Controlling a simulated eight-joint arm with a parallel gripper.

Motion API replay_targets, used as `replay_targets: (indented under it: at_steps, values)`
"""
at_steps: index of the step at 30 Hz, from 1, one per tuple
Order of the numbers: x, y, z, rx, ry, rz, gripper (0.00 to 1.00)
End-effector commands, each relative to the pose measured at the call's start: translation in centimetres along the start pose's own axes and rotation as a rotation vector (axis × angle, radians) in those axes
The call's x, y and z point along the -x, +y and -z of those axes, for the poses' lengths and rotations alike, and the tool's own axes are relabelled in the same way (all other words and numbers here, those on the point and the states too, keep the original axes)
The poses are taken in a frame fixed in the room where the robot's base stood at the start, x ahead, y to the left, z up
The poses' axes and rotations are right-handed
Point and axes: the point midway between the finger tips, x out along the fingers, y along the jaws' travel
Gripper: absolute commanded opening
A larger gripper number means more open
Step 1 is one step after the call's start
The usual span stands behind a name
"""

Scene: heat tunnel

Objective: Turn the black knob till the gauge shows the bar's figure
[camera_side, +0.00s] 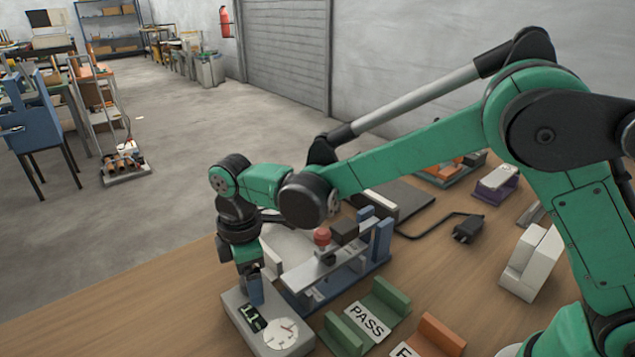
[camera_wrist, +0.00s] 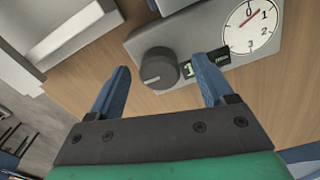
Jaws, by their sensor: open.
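The black knob (camera_wrist: 157,70) sits on a light grey box (camera_side: 240,312) at the table's front edge. A white line marks its face. Beside it, a dark display (camera_wrist: 204,70) shows green digits beginning with 1; my right finger hides part of it. The round white gauge (camera_wrist: 252,24) has figures 0 to 3, and its red needle points near 1. The gauge also shows in the side view (camera_side: 281,333). My gripper (camera_wrist: 163,66) is open, its blue fingers left and right of the knob with gaps. In the side view my fingers (camera_side: 256,288) hide the knob.
Just behind the box stands a blue-and-grey fixture (camera_side: 318,278) with a red knob (camera_side: 322,236) on top. A green PASS holder (camera_side: 368,318) and an orange holder (camera_side: 432,338) stand to the right. Bare table lies left of the box.

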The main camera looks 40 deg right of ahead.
Motion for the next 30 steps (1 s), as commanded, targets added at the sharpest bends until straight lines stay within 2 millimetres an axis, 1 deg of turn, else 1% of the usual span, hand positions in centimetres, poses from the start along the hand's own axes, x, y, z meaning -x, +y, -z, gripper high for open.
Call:
replay_targets:
  at_steps: [2, 8, 11, 12, 14, 15, 16, 23, 30]
  values:
    - [-0.3, 0.0, -0.02, -0.001, 0.0, 0.0, 0.75]
    - [-0.31, 0.01, -0.02, -0.001, 0.0, 0.0, 0.75]
    - [-0.3, 0.01, -0.02, -0.001, 0.0, 0.0, 0.49]
    - [-0.29, 0.01, -0.02, -0.001, 0.0, -0.001, 0.38]
    - [-0.29, 0.01, -0.02, -0.001, 0.0, 0.0, 0.21]
    - [-0.28, 0.01, -0.02, -0.001, 0.0, 0.0, 0.09]
    - [-0.28, 0.0, -0.02, -0.001, 0.0, 0.0, 0.01]
    - [-0.27, 0.0, -0.02, -0.014, 0.0, 0.0, 0.0]
    - [-0.26, 0.01, -0.01, -0.11, 0.0, 0.0, 0.0]
